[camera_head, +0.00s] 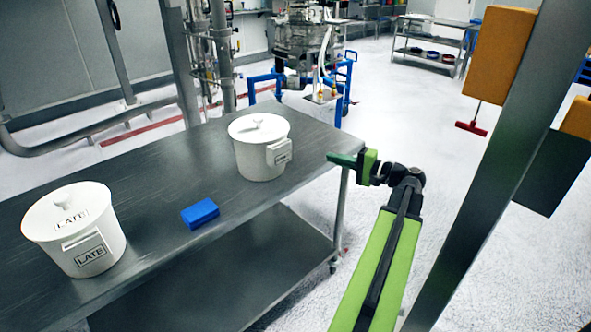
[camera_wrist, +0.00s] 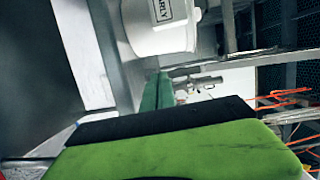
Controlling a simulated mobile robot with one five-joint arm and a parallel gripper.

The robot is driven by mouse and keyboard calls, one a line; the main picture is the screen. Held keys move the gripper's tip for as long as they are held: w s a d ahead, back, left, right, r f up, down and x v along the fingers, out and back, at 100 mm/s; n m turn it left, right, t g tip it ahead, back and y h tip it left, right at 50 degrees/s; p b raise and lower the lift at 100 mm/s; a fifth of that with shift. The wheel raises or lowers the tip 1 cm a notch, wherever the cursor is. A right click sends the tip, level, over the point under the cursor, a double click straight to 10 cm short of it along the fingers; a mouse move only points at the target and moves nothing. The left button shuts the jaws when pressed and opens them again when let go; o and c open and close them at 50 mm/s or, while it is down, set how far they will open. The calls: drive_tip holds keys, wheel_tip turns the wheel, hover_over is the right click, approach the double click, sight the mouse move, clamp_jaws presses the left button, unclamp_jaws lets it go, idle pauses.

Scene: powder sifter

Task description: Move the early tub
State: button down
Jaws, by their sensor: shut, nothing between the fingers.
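The early tub (camera_head: 262,150) is a white lidded bucket near the right end of the steel table. Its label faces right in the head view and is too small to read there. In the wrist view the tub (camera_wrist: 158,32) shows at the top, with a label ending in "ARLY". A second white lidded tub (camera_head: 75,228), labelled "LATE" on lid and front, stands at the table's left. My gripper (camera_head: 334,158) is shut and empty, just right of the early tub and apart from it. It also shows in the wrist view (camera_wrist: 160,85), below the tub.
A blue block (camera_head: 200,213) lies on the table (camera_head: 150,180) between the two tubs. A steel post (camera_head: 490,150) with orange pads rises right of my arm. Pipes stand behind the table. The floor right of the table is open.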

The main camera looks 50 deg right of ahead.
drive_tip(key=shift+t, duration=0.3)
drive_tip(key=x, duration=1)
drive_tip(key=shift+r, duration=0.4)
drive_tip(key=shift+w+a, duration=0.3)
drive_tip(key=shift+a, duration=0.25)
drive_tip(key=shift+w+a, duration=0.3)
drive_tip(key=shift+a, duration=0.3)
drive_tip(key=shift+w+a, duration=0.4)
drive_tip(key=shift+a, duration=0.1)
